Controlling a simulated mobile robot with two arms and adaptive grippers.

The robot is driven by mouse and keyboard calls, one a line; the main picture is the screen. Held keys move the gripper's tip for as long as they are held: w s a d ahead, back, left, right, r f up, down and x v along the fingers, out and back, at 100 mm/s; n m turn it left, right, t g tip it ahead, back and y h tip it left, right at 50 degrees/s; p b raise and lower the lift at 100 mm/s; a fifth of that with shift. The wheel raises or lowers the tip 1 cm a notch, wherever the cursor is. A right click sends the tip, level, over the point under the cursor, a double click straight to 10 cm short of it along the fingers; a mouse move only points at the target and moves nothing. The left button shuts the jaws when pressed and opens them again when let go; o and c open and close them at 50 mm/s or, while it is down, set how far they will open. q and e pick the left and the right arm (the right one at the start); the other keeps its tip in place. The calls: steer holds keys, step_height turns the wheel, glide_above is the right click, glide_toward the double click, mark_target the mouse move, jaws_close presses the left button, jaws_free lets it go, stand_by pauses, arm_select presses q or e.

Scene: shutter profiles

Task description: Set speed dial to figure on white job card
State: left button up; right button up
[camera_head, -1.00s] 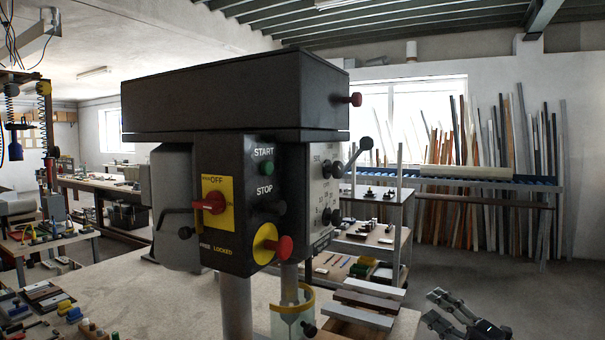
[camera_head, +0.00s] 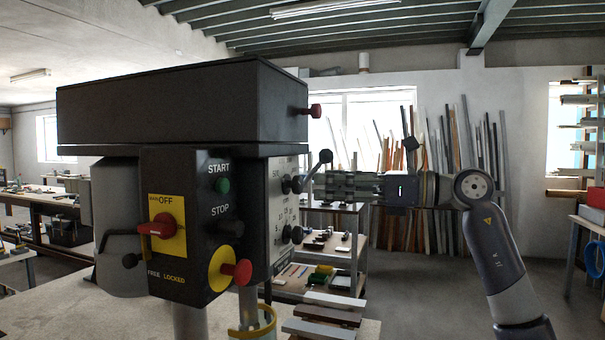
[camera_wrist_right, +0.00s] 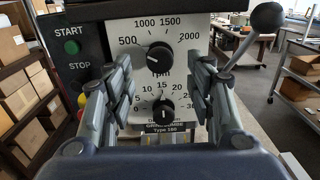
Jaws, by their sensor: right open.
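The speed dial (camera_wrist_right: 159,57) is a black knob on a white panel marked 500 to 2000 rpm. Its white mark seems to point left, on the 500 side. It also shows edge-on in the head view (camera_head: 287,184). My right gripper (camera_wrist_right: 162,66) is open and empty, its fingers left and right of the dial in the wrist view. In the head view, it (camera_head: 316,187) points left at the panel's side of the drill head (camera_head: 190,190). Contact with the dial cannot be told. I see no white job card. My left gripper is not in view.
A ball-ended lever (camera_head: 322,160) sticks out near my right gripper. The front has a red switch (camera_head: 160,226), a green start button (camera_head: 222,185) and a red-knobbed stop (camera_head: 235,271).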

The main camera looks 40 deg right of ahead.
mark_target(301, 183)
steer(key=p+x, duration=0.2)
steer(key=x, duration=0.2)
steer(key=shift+a+r, duration=0.1)
steer(key=shift+r, duration=0.1)
steer(key=shift+p+x, duration=0.35)
steer(key=shift+x, duration=0.5)
steer(key=shift+f, duration=0.2)
steer(key=c, duration=1)
